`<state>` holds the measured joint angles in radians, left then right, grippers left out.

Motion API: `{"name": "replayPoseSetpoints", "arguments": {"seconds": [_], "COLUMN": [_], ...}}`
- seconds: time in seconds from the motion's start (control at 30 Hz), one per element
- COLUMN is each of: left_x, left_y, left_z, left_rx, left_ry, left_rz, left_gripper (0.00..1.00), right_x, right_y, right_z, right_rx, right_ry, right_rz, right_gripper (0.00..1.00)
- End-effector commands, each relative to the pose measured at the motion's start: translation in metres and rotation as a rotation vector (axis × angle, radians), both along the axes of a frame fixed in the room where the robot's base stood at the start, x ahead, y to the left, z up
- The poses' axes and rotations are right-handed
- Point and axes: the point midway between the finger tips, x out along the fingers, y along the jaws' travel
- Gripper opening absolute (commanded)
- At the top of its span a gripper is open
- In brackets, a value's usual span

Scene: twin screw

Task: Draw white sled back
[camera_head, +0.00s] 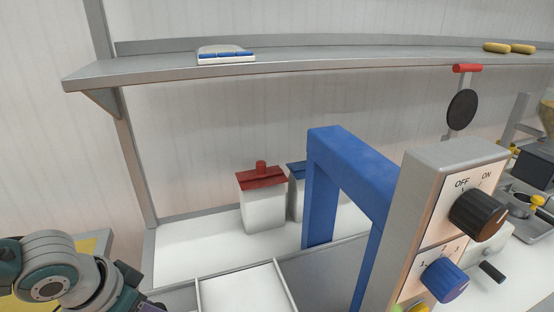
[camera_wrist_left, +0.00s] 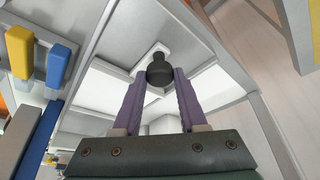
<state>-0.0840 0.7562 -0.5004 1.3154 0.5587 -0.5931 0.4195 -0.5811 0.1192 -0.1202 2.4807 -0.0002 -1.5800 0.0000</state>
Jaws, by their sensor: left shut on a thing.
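The white sled (camera_head: 245,290) lies in the grey track at the bottom of the head view, its near end cut off by the frame. In the left wrist view white panel surfaces (camera_wrist_left: 207,88) show around a dark round knob (camera_wrist_left: 160,62) on a pale mount. My left gripper (camera_wrist_left: 160,74) has its two purple fingers on either side of this knob, shut on it. My right gripper is not in view.
A blue frame (camera_head: 345,165) stands right of the sled, beside a control box (camera_head: 440,180) with OFF/ON and numbered knobs. Red-lidded (camera_head: 262,205) and blue-lidded containers stand behind. A metal shelf (camera_head: 330,62) runs above.

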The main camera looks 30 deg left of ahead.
Motion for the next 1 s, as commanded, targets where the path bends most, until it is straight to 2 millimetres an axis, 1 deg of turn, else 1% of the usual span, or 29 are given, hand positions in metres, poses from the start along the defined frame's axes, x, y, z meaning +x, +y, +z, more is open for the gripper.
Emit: {"name": "replayPoseSetpoints", "arguments": {"seconds": [0.07, 0.2, 0.63, 0.67, 0.9, 1.0], "left_x": [-0.009, -0.017, -0.020, -0.020, -0.020, -0.019], "left_y": [0.007, 0.015, 0.018, 0.018, 0.017, 0.017], "left_z": [0.001, 0.001, -0.001, -0.001, 0.000, 0.000], "left_rx": [0.001, 0.001, 0.002, 0.003, 0.001, 0.000], "left_ry": [0.001, -0.001, 0.001, 0.002, 0.001, 0.000], "left_rz": [0.000, 0.000, 0.001, 0.001, 0.000, 0.000], "left_gripper": [0.00, 0.00, 0.00, 0.45, 0.71, 0.71], "right_x": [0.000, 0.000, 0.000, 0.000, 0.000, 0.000], "right_y": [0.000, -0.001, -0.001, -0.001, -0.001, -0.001], "right_z": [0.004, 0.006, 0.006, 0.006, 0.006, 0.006], "right_rx": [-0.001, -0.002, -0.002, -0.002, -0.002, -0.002], "right_ry": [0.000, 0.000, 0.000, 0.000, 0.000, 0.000], "right_rz": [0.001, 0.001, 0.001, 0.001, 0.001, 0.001], "right_gripper": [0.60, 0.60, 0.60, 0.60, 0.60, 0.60]}}
